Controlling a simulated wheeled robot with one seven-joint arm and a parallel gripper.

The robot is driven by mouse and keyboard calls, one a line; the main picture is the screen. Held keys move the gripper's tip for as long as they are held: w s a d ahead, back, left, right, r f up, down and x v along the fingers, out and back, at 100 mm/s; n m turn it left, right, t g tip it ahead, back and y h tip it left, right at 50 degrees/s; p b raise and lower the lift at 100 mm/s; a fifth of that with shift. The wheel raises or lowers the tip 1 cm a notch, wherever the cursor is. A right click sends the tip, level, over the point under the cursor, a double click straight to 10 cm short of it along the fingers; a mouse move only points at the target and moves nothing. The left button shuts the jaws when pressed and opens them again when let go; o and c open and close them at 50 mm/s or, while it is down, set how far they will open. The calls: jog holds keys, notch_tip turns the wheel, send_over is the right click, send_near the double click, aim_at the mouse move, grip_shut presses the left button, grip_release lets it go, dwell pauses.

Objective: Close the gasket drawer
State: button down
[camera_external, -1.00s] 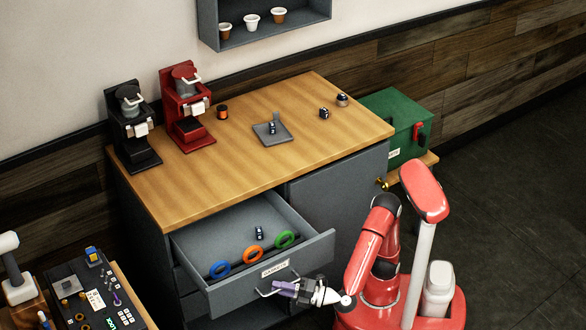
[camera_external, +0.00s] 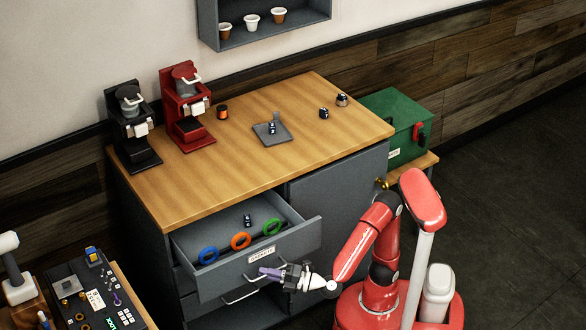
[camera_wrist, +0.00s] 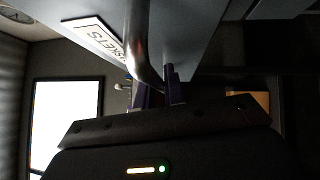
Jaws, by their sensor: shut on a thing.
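The gasket drawer (camera_external: 221,285) is grey with a white label and stands partly open below the wooden counter. Inside it lie a blue ring (camera_external: 208,256), an orange ring (camera_external: 241,241), a green ring (camera_external: 272,227) and a small dark part (camera_external: 248,221). My gripper (camera_external: 268,273) is at the drawer front, shut on the bar handle. In the wrist view the purple fingers (camera_wrist: 160,88) meet the silver handle (camera_wrist: 137,45), beside the label (camera_wrist: 92,36). The fingertips are partly hidden behind the handle.
Another handle (camera_external: 240,296) shows below the drawer, above an open dark space. The closed grey cabinet door (camera_external: 335,205) is to the right. Black (camera_external: 133,130) and red (camera_external: 186,110) brewers stand on the counter (camera_external: 215,180). A green box (camera_external: 398,125) stands right.

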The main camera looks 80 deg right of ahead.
aim_at(250, 241)
jog(key=w+d+b, duration=0.1)
jog(key=w+d, duration=1.2)
jog(key=d, duration=0.1)
jog(key=shift+w+b, duration=0.35)
jog(key=c, duration=1.7)
grip_release()
jog(key=shift+w+d, duration=0.15)
jog(key=shift+o, duration=1.1)
jog(key=shift+a, duration=0.2)
jog(key=shift+s, duration=0.3)
jog(key=s, duration=0.5)
jog(key=s+f, duration=0.1)
jog(key=s, duration=0.1)
jog(key=shift+s, duration=0.15)
